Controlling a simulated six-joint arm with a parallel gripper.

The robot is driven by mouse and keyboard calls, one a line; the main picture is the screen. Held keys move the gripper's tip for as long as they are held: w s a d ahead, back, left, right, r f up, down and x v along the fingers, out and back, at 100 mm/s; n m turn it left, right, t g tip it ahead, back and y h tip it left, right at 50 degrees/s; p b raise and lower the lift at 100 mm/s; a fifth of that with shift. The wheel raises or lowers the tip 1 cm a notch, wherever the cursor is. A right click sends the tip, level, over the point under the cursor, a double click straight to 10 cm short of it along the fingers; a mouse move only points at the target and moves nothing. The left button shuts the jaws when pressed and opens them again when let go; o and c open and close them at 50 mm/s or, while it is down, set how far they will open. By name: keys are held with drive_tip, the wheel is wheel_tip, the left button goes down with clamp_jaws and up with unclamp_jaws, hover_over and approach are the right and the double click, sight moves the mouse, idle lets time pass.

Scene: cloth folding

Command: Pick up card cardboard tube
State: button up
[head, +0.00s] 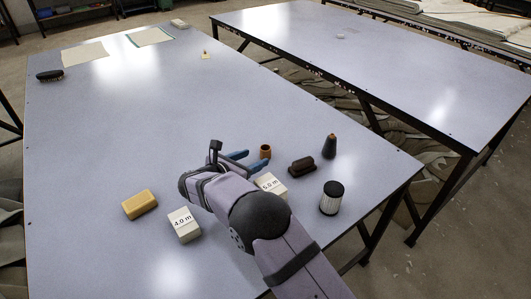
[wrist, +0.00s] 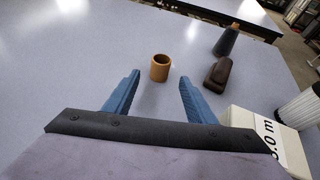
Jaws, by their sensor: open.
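The cardboard tube (head: 265,152) is a short, hollow, orange-brown cylinder standing upright on the table. In the head view it is just beyond my gripper (head: 254,161), whose blue fingers point towards it. The tube appears apart from both fingers.
A dark brown brush-like block (head: 301,165), a dark cone (head: 329,146), a box marked 5.0 m (head: 270,184) and a black-capped white cylinder (head: 331,198) stand to the right. A yellow block (head: 139,204) and a 4.0 m box (head: 183,225) lie left. The table beyond is largely clear.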

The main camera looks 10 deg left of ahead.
sight(262, 154)
drive_tip(key=shift+x, duration=3.05)
drive_tip(key=c, duration=1.1)
